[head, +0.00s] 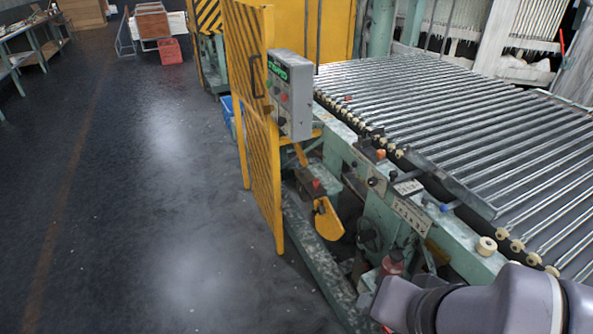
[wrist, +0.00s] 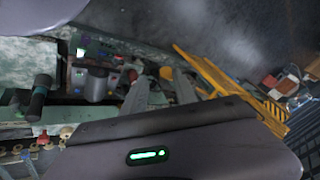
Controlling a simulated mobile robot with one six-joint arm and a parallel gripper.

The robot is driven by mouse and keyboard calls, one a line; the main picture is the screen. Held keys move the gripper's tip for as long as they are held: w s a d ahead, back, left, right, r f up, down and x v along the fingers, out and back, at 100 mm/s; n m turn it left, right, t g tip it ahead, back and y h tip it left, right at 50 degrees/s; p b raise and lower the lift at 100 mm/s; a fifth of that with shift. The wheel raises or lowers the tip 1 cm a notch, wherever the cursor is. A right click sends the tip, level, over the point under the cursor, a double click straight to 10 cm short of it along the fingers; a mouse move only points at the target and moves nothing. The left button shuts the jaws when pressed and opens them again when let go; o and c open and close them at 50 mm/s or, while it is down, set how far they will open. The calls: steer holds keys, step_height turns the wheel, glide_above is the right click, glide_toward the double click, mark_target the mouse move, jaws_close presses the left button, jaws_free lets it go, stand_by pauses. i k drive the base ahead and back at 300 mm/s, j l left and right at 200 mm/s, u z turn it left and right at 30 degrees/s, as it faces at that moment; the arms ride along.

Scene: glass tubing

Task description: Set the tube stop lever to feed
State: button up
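A short lever with a blue knob (head: 444,207) sticks out beside a label plate (head: 412,214) on the green rail of the roller machine. I cannot read the plate or be sure this is the tube stop lever. A dark upright handle (wrist: 40,98) with a teal band stands at the left in the wrist view; I cannot tell if it is the same lever. My gripper (wrist: 160,88) shows two grey fingers apart with nothing between them. It is to the right of that handle, and no contact shows. The head view shows my arm at the lower right, but not the fingers.
Glass tubes lie across the roller bed (head: 450,110). A grey control box (head: 292,95) with a green display reading STOPPED stands by a yellow gate (head: 262,130). A yellow guard (head: 328,218) juts out low. The dark floor (head: 150,200) at left is clear.

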mark_target(353, 169)
steer(key=i+j+u, duration=0.15)
steer(key=i+u, duration=0.15)
steer(key=i, duration=0.6)
